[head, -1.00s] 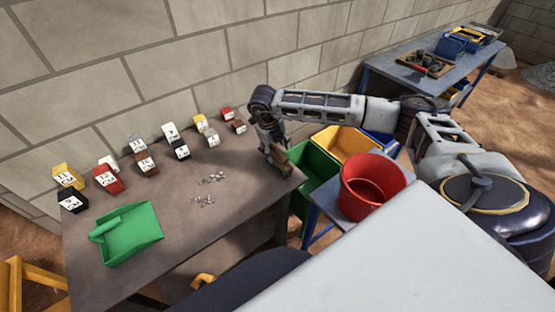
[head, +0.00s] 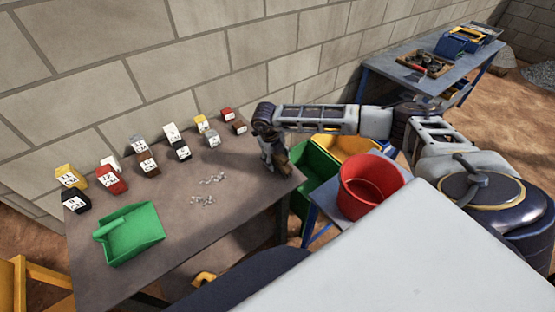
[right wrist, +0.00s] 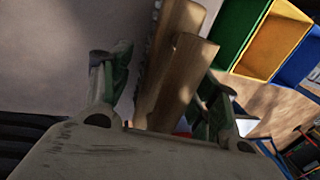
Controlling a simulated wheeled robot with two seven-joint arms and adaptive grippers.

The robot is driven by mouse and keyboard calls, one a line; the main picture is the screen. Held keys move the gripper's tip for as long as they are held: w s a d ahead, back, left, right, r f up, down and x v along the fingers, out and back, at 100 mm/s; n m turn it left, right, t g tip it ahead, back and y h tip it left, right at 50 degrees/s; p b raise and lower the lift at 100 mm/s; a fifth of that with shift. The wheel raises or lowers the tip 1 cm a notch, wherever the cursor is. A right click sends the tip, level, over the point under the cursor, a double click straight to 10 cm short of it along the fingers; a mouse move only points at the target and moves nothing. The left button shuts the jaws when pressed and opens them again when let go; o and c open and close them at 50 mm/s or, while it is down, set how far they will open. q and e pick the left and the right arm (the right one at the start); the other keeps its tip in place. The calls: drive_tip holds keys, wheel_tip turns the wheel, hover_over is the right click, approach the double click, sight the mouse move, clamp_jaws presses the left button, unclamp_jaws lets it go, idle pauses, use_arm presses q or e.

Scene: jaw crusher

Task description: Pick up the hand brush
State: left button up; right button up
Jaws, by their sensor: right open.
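The hand brush (right wrist: 176,75) is wooden, with two light brown parts and a bristle edge along its left side in the right wrist view. It lies near the table's right end and is mostly hidden behind my gripper in the head view. My right gripper (head: 277,168) is over it, pointing down. In the right wrist view my right gripper (right wrist: 163,85) is open, with one finger on each side of the brush. I cannot tell whether the fingers touch it. My left gripper is not in view.
The table (head: 235,215) holds a green dustpan (head: 130,235), small grey chips (head: 203,200) and several numbered coloured blocks along the wall. A red bucket (head: 370,185), a green bin (head: 315,172) and a yellow bin stand to the right. The table's middle is mostly clear.

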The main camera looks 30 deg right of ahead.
drive_tip(key=shift+d+f, duration=0.1)
drive_tip(key=shift+f, duration=0.35)
drive_tip(key=c, duration=1.3)
